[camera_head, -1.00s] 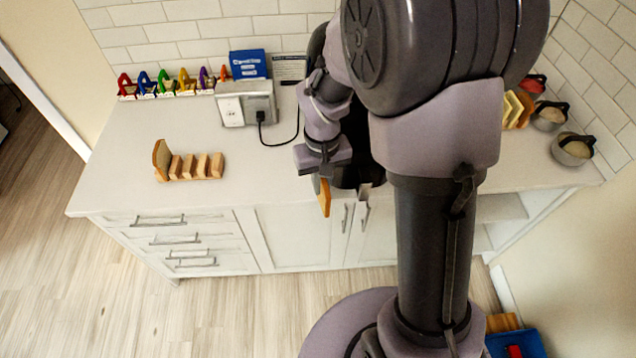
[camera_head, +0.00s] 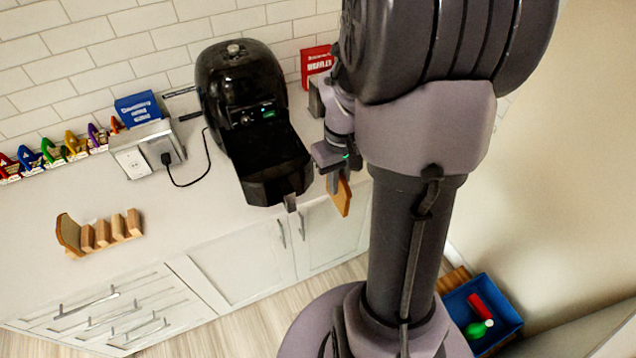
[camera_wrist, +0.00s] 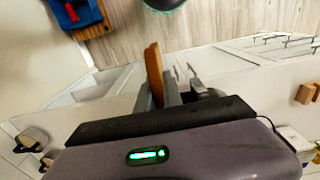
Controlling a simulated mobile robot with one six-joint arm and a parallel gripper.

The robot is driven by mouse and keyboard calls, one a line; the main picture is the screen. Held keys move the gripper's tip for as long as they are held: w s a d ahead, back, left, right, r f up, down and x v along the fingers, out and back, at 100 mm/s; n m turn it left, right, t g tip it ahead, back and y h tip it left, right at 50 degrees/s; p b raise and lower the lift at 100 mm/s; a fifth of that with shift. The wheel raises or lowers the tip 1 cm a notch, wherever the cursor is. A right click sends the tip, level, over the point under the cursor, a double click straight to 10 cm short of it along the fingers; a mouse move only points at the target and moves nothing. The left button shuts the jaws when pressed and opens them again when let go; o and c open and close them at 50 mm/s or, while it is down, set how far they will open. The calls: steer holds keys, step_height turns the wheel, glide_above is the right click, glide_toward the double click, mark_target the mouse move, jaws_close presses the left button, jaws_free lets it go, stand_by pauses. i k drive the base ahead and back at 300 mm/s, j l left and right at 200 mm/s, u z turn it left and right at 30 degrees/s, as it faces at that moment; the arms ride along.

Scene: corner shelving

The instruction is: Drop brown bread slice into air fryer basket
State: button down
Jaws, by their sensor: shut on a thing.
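My gripper (camera_head: 336,183) is shut on a brown bread slice (camera_head: 341,197), which hangs on edge just right of the air fryer, in front of the counter edge. In the wrist view the slice (camera_wrist: 155,72) stands out beyond my gripper (camera_wrist: 165,88). The black air fryer (camera_head: 240,85) stands on the counter against the tiled wall. Its basket (camera_head: 265,165) is pulled out toward the counter's front edge, and its handle points forward. The inside of the basket looks dark. The slice is beside the basket, apart from it.
A wooden rack (camera_head: 108,234) with another bread slice (camera_head: 68,233) stands on the counter at the left. A socket box (camera_head: 147,150) with a cable and a blue box (camera_head: 138,108) are left of the fryer. A blue bin (camera_head: 483,310) stands on the floor at the right.

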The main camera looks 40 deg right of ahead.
mark_target(274, 164)
steer(key=i, duration=1)
